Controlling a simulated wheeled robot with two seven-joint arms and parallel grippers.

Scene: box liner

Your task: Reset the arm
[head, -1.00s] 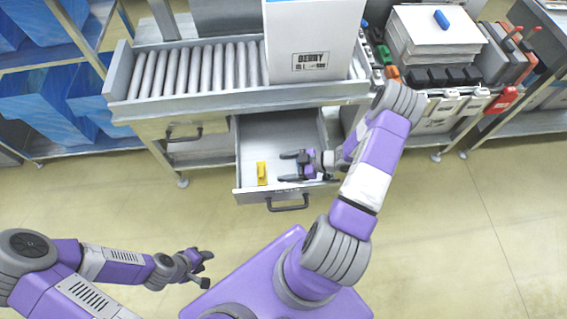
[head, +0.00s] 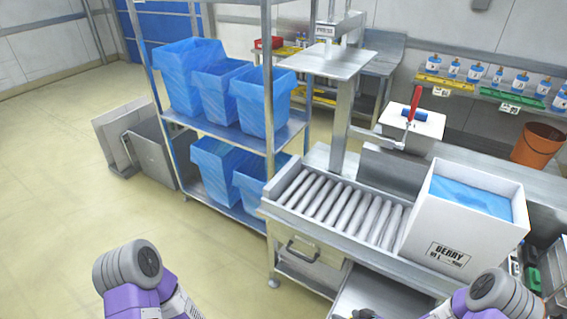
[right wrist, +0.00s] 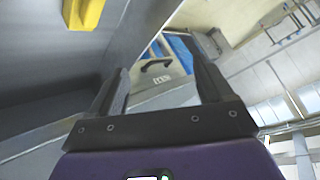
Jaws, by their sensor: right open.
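My right arm (head: 500,292) comes in at the bottom right of the head view. A small dark part of its gripper (head: 364,314) shows at the bottom edge, over the open drawer (head: 385,292). In the right wrist view the two dark fingers of the right gripper (right wrist: 157,55) stand apart with nothing between them. A yellow object (right wrist: 86,12) lies on a grey surface at the top left there, apart from the fingers. My left arm (head: 135,280) shows at the bottom left of the head view; its gripper is out of view.
A roller conveyor (head: 335,205) carries a white BERRY box (head: 440,250) with a blue liner. A rack (head: 285,145) with several blue-lined bins stands to its left. A press post (head: 340,130) rises behind the rollers. Open floor (head: 70,160) lies at the left.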

